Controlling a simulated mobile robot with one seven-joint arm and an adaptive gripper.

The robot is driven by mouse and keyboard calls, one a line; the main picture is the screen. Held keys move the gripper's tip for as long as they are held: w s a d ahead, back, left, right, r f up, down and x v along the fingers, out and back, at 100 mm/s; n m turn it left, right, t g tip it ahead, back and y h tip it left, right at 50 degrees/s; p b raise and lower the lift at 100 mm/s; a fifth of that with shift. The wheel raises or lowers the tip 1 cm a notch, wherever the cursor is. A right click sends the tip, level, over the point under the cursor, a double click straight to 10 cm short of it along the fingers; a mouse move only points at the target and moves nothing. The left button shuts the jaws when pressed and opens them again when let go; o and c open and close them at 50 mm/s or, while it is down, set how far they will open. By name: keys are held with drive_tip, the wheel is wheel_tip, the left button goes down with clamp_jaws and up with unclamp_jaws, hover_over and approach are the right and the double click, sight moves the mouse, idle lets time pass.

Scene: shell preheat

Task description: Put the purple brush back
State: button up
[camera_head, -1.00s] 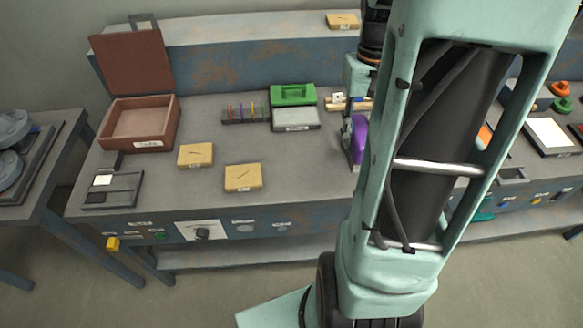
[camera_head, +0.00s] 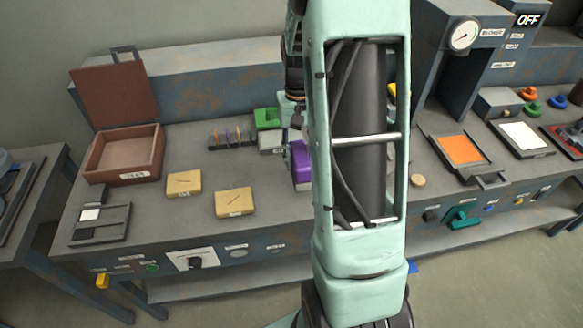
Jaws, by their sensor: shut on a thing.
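The purple brush (camera_head: 301,164) shows as a purple block just left of my arm, over the middle of the bench. My gripper (camera_head: 292,148) is shut on it; the arm hides most of the gripper and part of the brush. I cannot tell how far above the bench the brush is. A small dark rack (camera_head: 232,143) with several thin coloured upright pieces stands to the left, behind the brush.
A green case (camera_head: 267,118) and a grey box (camera_head: 270,143) sit behind the brush. Two tan labelled blocks (camera_head: 184,183) (camera_head: 234,202) lie front left. An open brown box (camera_head: 124,155) stands far left. An orange-topped tray (camera_head: 460,150) lies right of my arm.

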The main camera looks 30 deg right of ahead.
drive_tip(key=shift+w+a+f, duration=0.25)
drive_tip(key=shift+w+f, duration=0.25)
drive_tip(key=shift+f, duration=0.15)
drive_tip(key=shift+w+a+f, duration=0.25)
drive_tip(key=shift+w+f, duration=0.2)
drive_tip(key=shift+f, duration=0.15)
drive_tip(key=shift+w+a+f, duration=0.1)
drive_tip(key=shift+f, duration=0.8)
drive_tip(key=shift+w+a+f, duration=0.1)
drive_tip(key=shift+f, duration=0.8)
drive_tip(key=shift+d+f, duration=0.1)
drive_tip(key=o, duration=1.2)
drive_tip(key=r, duration=0.4)
drive_tip(key=w+r, duration=0.1)
drive_tip(key=r, duration=0.7)
drive_tip(key=shift+w+d+r, duration=0.1)
drive_tip(key=shift+w+d, duration=0.05)
drive_tip(key=shift+d, duration=0.05)
